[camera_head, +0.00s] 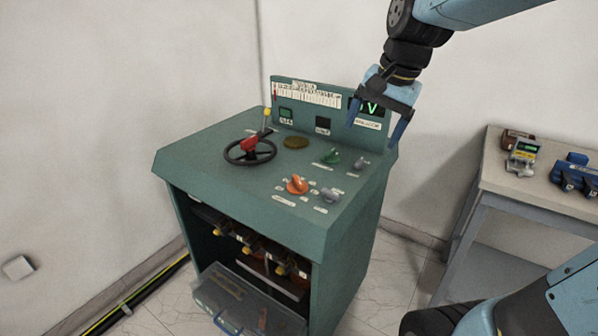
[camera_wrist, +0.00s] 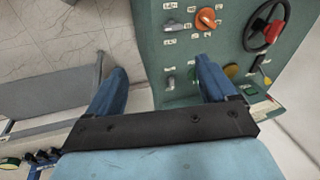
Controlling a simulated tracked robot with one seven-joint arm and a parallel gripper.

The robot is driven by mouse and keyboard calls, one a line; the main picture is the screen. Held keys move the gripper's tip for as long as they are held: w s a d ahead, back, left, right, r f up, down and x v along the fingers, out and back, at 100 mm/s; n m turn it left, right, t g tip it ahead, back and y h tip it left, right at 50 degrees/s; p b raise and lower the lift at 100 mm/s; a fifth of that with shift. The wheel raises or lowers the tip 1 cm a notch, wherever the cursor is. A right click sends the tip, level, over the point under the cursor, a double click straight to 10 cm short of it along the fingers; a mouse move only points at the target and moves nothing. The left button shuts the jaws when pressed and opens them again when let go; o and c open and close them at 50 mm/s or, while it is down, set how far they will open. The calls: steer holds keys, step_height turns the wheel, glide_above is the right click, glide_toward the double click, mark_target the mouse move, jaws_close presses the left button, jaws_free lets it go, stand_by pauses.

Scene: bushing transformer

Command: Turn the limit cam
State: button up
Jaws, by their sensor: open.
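The green console (camera_head: 215,150) carries several controls; the labels are too small to read, so I cannot tell which is the limit cam. An orange knob (camera_head: 297,185) and a grey knob (camera_head: 330,195) sit near the front right of its top. A green knob (camera_head: 331,156) and another grey knob (camera_head: 361,164) sit behind them. A brass disc (camera_head: 296,142) lies flat near the back. My gripper (camera_head: 376,128) is open and empty above the console's back right corner. In the wrist view, the orange knob (camera_wrist: 207,18) is beyond the right finger of my gripper (camera_wrist: 160,66).
A black handwheel (camera_head: 250,150) with a red hub and a yellow-tipped lever (camera_head: 267,115) rise at the console's left. An upright panel (camera_head: 318,110) edges its back. A side table (camera_head: 540,190) with devices stands right.

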steer(key=w+a+f+m+g+y, duration=0.1)
steer(key=w+a+f+m+g, duration=0.2)
steer(key=w, duration=0.6)
steer(key=m+g+y, duration=0.1)
steer(key=m+y, duration=0.1)
steer(key=m, duration=0.3)
glide_toward(299, 179)
steer(key=x, duration=0.9)
steer(key=shift+h, duration=0.3)
steer(key=c, duration=1.1)
